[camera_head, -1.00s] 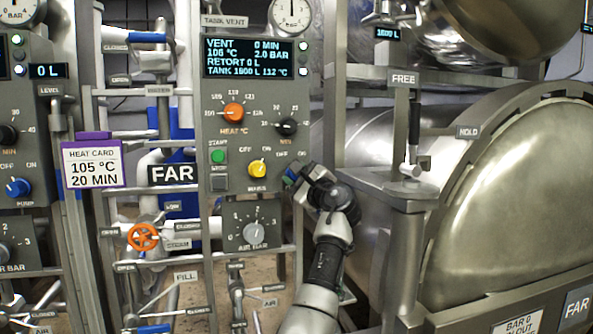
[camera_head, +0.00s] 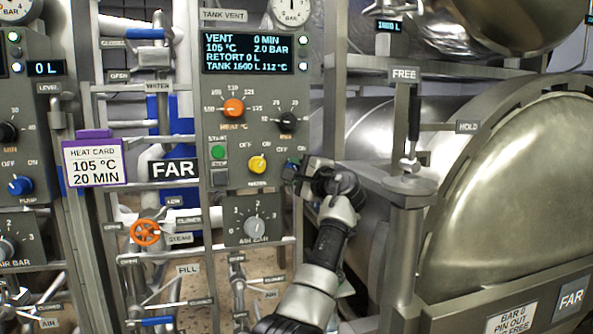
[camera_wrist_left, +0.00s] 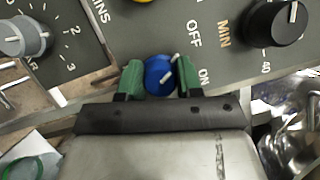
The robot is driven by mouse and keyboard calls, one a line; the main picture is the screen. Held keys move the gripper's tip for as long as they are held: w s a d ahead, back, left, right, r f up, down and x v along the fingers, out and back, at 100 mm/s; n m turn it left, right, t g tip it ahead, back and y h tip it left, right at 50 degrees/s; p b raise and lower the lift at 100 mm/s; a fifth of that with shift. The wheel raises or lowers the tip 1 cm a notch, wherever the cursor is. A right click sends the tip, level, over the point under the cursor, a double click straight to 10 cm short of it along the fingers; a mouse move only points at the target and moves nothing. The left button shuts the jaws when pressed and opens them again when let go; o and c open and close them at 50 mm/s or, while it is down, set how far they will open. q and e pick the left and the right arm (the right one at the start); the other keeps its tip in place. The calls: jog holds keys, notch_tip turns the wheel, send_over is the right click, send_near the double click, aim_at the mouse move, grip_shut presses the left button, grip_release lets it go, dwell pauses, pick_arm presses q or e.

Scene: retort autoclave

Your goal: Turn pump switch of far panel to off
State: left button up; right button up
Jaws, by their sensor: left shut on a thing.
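The far panel (camera_head: 218,120) stands left of the middle in the head view, with the FAR sign (camera_head: 174,169) at its left side. Its pump switch, a blue knob (camera_wrist_left: 158,72) with a white pointer mark, shows in the left wrist view. The mark slants toward the side with the OFF and ON labels; I cannot tell its exact setting. My left gripper (camera_wrist_left: 159,79) has its green fingers on both sides of the knob, shut on it. In the head view the left gripper (camera_head: 293,170) is at the panel's lower right and hides the knob. My right gripper is not in view.
A yellow knob (camera_head: 257,163) sits left of the gripper, and a black MIN knob (camera_head: 287,122) above. The grey AIR BAR knob (camera_head: 254,228) is below. A metal post (camera_head: 402,250) and the large retort door (camera_head: 510,210) stand to the right.

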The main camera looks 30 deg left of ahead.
pick_arm(q)
jog(key=shift+f, duration=0.1)
jog(key=o, duration=0.9)
jog(key=b+v, duration=0.2)
jog(key=v, duration=0.8)
jog(key=shift+s+d, duration=0.1)
jog(key=shift+d, duration=0.3)
